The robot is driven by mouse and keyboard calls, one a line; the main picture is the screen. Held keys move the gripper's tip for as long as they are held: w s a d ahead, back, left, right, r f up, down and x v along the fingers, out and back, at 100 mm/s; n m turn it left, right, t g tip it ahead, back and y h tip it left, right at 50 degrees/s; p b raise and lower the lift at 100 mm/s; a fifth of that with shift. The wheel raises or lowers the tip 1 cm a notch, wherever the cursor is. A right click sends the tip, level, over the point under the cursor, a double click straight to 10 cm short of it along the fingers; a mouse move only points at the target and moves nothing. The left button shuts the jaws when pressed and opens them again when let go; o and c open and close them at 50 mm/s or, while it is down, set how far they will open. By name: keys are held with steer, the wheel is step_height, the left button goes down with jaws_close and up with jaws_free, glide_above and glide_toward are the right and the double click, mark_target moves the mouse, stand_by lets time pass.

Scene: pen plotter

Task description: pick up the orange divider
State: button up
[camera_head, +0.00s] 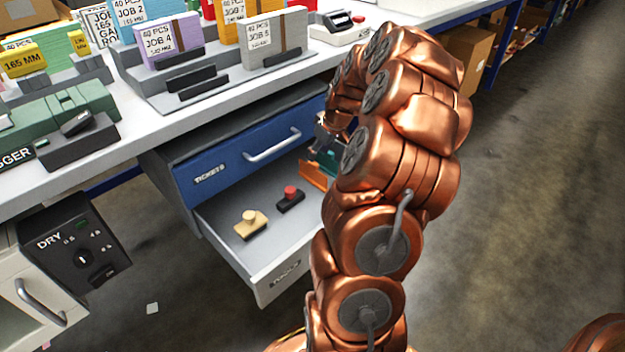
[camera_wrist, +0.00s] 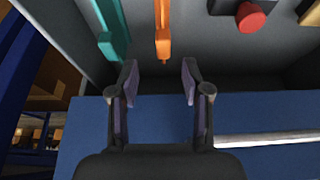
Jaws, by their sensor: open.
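The orange divider (camera_head: 313,176) stands at the right side of the open lower drawer (camera_head: 218,213), partly behind my arm. In the wrist view the orange divider (camera_wrist: 163,28) is a narrow upright strip at the top centre. My gripper (camera_wrist: 160,80) is open and empty, with its two fingers apart. In the picture the divider's lower end lies just above the gap between the fingertips, and I see no contact. In the head view my gripper (camera_head: 329,133) is at the drawer's right rear, mostly hidden by my arm.
A teal divider (camera_wrist: 113,32) stands left of the orange one in the wrist view. A red-knobbed stamp (camera_head: 290,198) and a wooden-knobbed stamp (camera_head: 250,224) lie in the drawer. The closed blue drawer (camera_head: 225,168) with a bar handle sits above, under the crowded worktop (camera_head: 150,150).

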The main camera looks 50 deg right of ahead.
mark_target(314, 162)
steer(key=shift+s+a+b+x, duration=0.15)
steer(key=shift+b+x, duration=0.5)
steer(key=shift+x, duration=1.05)
steer(key=shift+s+a+b+x, duration=0.15)
steer(key=shift+b+x, duration=0.5)
steer(key=shift+x, duration=1.1)
steer(key=shift+d, duration=0.1)
steer(key=shift+c, duration=0.3)
jaws_close()
